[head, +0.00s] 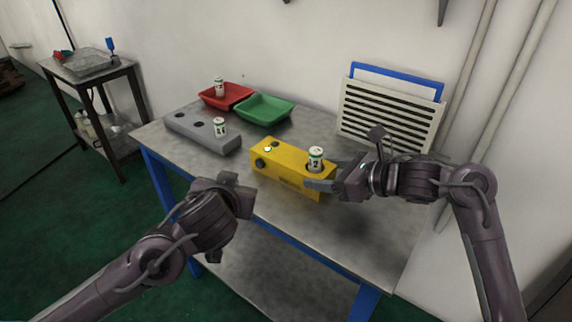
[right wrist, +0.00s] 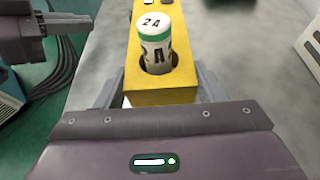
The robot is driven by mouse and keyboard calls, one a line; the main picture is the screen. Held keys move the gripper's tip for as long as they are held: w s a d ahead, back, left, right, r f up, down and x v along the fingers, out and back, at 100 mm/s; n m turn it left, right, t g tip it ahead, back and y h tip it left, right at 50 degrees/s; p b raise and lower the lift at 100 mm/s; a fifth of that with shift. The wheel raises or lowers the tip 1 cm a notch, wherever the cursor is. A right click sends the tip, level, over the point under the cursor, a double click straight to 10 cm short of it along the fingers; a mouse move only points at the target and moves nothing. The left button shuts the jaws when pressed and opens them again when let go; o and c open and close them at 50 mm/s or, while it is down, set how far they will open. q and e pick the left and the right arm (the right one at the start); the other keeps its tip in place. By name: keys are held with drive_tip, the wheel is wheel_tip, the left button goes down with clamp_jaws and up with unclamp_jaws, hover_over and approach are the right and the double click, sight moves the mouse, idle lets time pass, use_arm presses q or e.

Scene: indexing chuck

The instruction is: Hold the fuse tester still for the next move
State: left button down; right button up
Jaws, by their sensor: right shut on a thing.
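The yellow fuse tester (head: 282,172) sits on the metal table, with a dark knob at its left end and a small pale-green spot on top. A white fuse with a green band (head: 316,158) stands in the round hole at the tester's right end. In the right wrist view the fuse (right wrist: 156,45) reads "2A". My right gripper (head: 326,177) is shut on the tester's right end, one finger on each side. My left gripper (head: 238,193) is in front of the tester, apart from it; its fingers are not clear.
A grey block (head: 190,133) with holes stands left of the tester, with one fuse (head: 219,128) in it. Behind are a red tray (head: 240,91) holding a fuse (head: 219,86) and a green tray (head: 276,111). A slatted panel (head: 388,116) stands at the back right.

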drive_tip(key=o, duration=1.2)
